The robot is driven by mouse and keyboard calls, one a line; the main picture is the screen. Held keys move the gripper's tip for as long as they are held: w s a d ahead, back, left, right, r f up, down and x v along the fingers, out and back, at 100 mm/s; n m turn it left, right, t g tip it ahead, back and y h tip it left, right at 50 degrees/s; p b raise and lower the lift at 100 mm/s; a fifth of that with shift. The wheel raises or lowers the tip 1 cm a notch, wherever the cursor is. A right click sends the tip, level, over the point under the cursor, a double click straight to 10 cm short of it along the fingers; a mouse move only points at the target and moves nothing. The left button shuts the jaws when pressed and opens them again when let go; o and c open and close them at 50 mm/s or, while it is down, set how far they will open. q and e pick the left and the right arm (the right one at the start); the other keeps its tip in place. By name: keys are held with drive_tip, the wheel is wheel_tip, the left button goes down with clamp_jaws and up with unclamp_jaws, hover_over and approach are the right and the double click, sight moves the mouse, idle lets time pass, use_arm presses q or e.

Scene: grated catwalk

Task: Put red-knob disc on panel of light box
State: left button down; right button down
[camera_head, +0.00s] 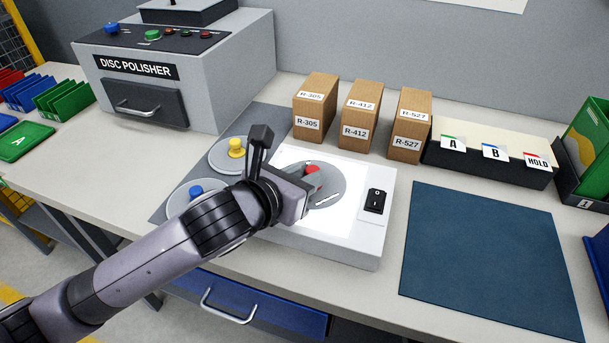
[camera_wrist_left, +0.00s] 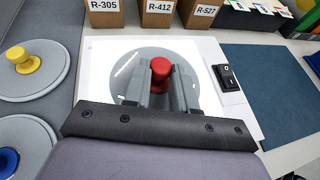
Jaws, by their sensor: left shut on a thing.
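The red-knob disc (camera_head: 330,190) is a grey disc with bright slots, lying on or just above the lit white panel (camera_head: 357,213) of the light box (camera_head: 330,245). I cannot tell if a small gap is left under it. My left gripper (camera_head: 308,180) is shut on its red knob (camera_head: 312,169). In the left wrist view the two fingers (camera_wrist_left: 160,85) stand either side of the red knob (camera_wrist_left: 161,70), and the disc (camera_wrist_left: 126,75) shows around them over the glowing panel (camera_wrist_left: 97,58). My right gripper is not in view.
A yellow-knob disc (camera_head: 228,159) and a blue-knob disc (camera_head: 180,205) lie on the grey mat left of the light box. A black switch (camera_head: 375,201) is on the box's right. Cardboard boxes (camera_head: 359,120) stand behind. A dark blue mat (camera_head: 480,255) is bare at right.

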use_arm(q)
drive_tip(key=shift+f, duration=0.15)
drive_tip(key=c, duration=0.9)
unclamp_jaws()
drive_tip(key=shift+s+r, duration=0.15)
drive_tip(key=shift+r, duration=0.1)
drive_tip(key=v, duration=1.1)
drive_tip(key=shift+s+a, duration=0.25)
drive_tip(key=shift+s, duration=0.05)
